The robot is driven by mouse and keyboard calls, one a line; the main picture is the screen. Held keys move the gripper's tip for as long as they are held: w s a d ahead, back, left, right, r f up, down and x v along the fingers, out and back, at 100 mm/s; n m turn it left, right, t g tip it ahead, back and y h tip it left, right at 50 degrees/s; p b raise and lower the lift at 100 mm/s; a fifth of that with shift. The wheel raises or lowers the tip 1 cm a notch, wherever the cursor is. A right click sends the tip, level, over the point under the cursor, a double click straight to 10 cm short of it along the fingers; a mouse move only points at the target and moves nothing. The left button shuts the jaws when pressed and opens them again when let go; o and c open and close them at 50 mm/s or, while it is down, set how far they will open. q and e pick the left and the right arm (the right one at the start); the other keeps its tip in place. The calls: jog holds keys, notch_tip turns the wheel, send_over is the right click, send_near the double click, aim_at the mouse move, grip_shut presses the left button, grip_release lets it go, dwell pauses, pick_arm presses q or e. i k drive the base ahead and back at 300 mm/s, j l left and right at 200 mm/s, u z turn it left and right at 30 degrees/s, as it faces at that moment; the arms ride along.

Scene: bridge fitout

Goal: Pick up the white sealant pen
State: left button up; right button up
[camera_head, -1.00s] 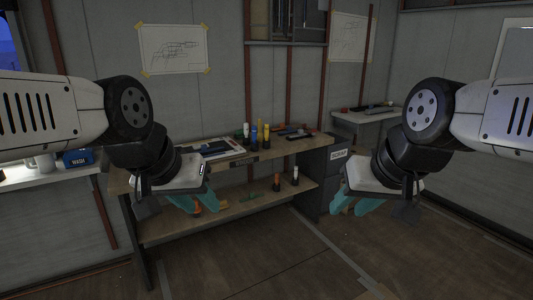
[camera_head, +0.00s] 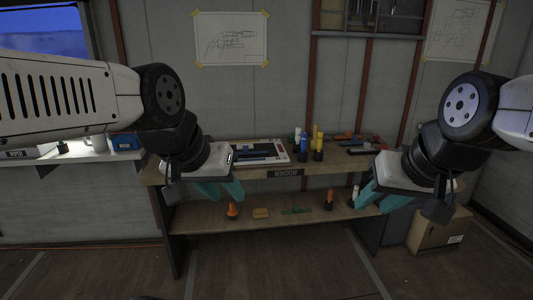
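A white tube (camera_head: 297,139) stands upright on the bench top, beside blue and yellow ones. A second slim white item (camera_head: 354,194) stands on the lower shelf, close to my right gripper in the picture. I cannot tell which of the two is the sealant pen. My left gripper (camera_head: 220,190) has teal fingers spread apart and empty, in front of the bench's left half. My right gripper (camera_head: 384,198) is also open and empty, in front of the bench's right end, and hides part of it.
The wooden bench (camera_head: 220,222) has a lower shelf with an orange cone-like item (camera_head: 232,210), an orange-topped item (camera_head: 329,199) and small pieces. A flat white board (camera_head: 272,148) lies on top. The floor in front is clear.

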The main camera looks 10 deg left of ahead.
aim_at(298, 130)
jog(key=i+u, duration=0.1)
jog(key=i, duration=0.5)
jog(key=i+u, duration=0.1)
jog(key=i, duration=0.5)
jog(key=i+l+u, duration=0.15)
jog(key=i, duration=0.4)
jog(key=i+l+u, duration=0.1)
jog(key=i, duration=0.5)
jog(key=l, duration=0.1)
